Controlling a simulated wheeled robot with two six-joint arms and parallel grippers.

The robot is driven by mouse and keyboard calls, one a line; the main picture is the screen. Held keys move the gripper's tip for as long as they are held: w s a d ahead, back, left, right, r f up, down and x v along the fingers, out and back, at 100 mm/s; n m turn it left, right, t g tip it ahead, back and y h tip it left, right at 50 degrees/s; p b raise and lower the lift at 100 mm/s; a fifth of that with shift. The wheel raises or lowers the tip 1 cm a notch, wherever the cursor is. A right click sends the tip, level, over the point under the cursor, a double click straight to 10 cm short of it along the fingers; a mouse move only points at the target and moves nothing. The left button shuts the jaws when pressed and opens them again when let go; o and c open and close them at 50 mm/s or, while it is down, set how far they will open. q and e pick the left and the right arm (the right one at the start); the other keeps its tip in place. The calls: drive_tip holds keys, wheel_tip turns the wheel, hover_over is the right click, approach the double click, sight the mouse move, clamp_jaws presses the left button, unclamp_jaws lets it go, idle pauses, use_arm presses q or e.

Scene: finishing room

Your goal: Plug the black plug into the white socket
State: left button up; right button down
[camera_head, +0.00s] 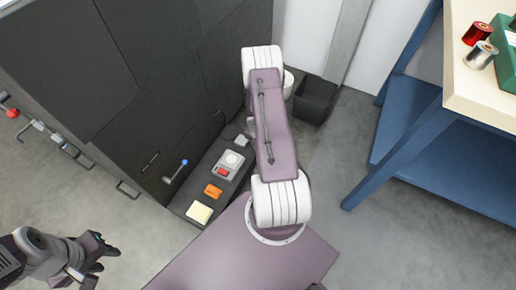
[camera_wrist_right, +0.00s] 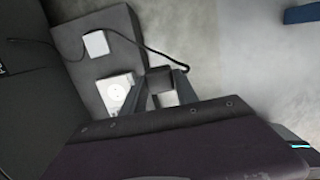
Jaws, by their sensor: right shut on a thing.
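The white socket (camera_head: 230,162) sits on a low dark ledge, with a round face and a red part at its front. It also shows in the right wrist view (camera_wrist_right: 116,92), just left of my right gripper. My right gripper (camera_wrist_right: 163,92) is shut on the black plug (camera_wrist_right: 158,77), whose outline is partly hidden by the fingers. The plug is beside the socket and apart from it in the picture; its height above the ledge is unclear. My right arm hides this gripper in the head view. My left gripper (camera_head: 102,266) is open and empty at the lower left.
A black cable runs from near a white box (camera_wrist_right: 96,43) towards my right gripper. A dark cabinet (camera_head: 140,70) stands behind. A blue-framed table (camera_head: 420,130) stands at right.

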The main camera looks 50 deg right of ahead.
drive_tip(key=c, duration=1.7)
unclamp_jaws()
clamp_jaws()
drive_tip(key=shift+w+a+p, duration=0.2)
drive_tip(key=shift+w+p, duration=0.1)
drive_tip(key=shift+p, duration=0.15)
drive_tip(key=w+a+f+p, duration=0.3)
drive_tip(key=w+a, duration=0.3)
drive_tip(key=w, duration=0.3)
drive_tip(key=shift+p, duration=0.5)
drive_tip(key=shift+w+a+f, duration=0.2)
drive_tip(key=shift+f, duration=0.05)
